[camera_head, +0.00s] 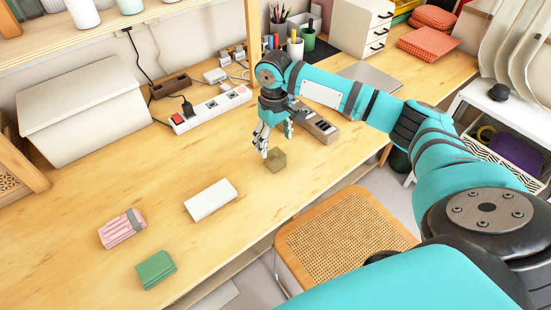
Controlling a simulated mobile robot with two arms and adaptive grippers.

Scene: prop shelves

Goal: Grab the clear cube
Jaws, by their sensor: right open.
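A small tan, see-through-looking cube (276,161) sits on the wooden desk (250,225), near its front edge; I take it for the clear cube. My right gripper (275,143) points down just above and behind the cube, with its fingers spread apart and nothing held. One fingertip is close to the cube's upper left edge; I cannot tell whether it touches. My left gripper is not in view.
A white block (210,200), a pink striped bundle (122,229) and a green block (156,269) lie to the left. A power strip (211,108) is behind; a grey-brown device (318,124) is right of my gripper. A cane-seat chair (345,237) stands in front.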

